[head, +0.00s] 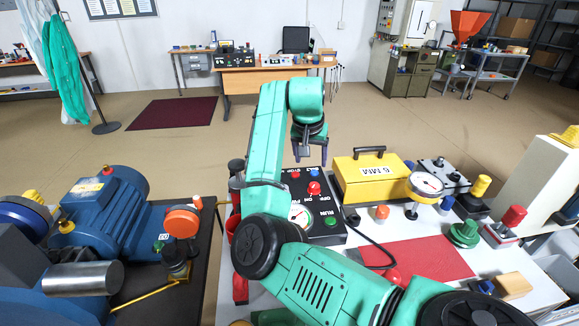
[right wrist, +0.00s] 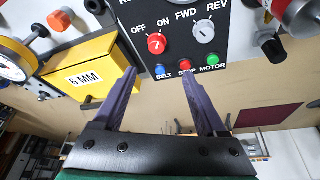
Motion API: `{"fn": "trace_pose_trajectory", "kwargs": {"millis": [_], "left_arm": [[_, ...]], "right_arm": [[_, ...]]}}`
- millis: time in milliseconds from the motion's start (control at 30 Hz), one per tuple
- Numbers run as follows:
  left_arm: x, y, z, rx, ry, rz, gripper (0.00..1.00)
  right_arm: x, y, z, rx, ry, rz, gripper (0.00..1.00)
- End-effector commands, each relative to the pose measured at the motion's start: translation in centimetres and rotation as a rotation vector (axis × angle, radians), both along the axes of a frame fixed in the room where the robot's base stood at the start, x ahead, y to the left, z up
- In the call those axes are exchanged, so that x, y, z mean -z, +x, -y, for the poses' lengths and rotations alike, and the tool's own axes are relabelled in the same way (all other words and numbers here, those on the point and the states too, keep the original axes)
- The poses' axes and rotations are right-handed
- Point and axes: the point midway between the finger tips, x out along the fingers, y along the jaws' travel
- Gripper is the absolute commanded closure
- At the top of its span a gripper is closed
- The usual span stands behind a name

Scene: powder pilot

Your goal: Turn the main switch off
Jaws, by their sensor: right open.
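The black control panel (head: 300,243) stands on the white table, partly hidden by my right arm. In the right wrist view, the panel (right wrist: 180,22) carries a red rotary knob (right wrist: 157,44) below OFF and ON labels. This knob also shows in the head view (head: 314,188). A white mark is on its face, but I cannot tell for sure which label it points to. My right gripper (head: 310,157) hangs near the panel's far edge, open and empty. In the wrist view, its fingertips (right wrist: 158,75) are apart, with the red knob beyond them, untouched. My left gripper is out of view.
A grey FWD/REV knob (right wrist: 204,31) sits beside the red one. Below are blue (right wrist: 160,71), red (right wrist: 185,66) and green (right wrist: 213,65) lamps or buttons. A yellow 6 MM box (head: 368,180) stands right of the panel. A blue motor (head: 110,210) is at left.

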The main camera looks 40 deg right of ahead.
Motion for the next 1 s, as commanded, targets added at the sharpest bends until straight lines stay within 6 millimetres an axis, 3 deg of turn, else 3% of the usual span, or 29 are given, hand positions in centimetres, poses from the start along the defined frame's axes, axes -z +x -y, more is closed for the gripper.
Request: {"fn": "trace_pose_trajectory", "kwargs": {"millis": [167,433,567,700,1000], "left_arm": [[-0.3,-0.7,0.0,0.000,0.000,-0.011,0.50],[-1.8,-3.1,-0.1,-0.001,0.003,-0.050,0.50],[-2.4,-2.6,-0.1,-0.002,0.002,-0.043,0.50],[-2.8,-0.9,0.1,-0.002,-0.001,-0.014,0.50],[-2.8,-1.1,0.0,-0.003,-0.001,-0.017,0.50]], "right_arm": [[1.0,0.2,0.4,0.001,0.000,-0.003,0.26],[7.0,1.6,2.4,0.001,0.001,-0.006,0.26],[10.2,2.3,3.4,0.001,0.001,-0.006,0.26],[12.6,2.9,4.2,0.000,0.000,-0.004,0.26],[13.6,3.1,4.4,0.001,0.001,0.001,0.26]]}}
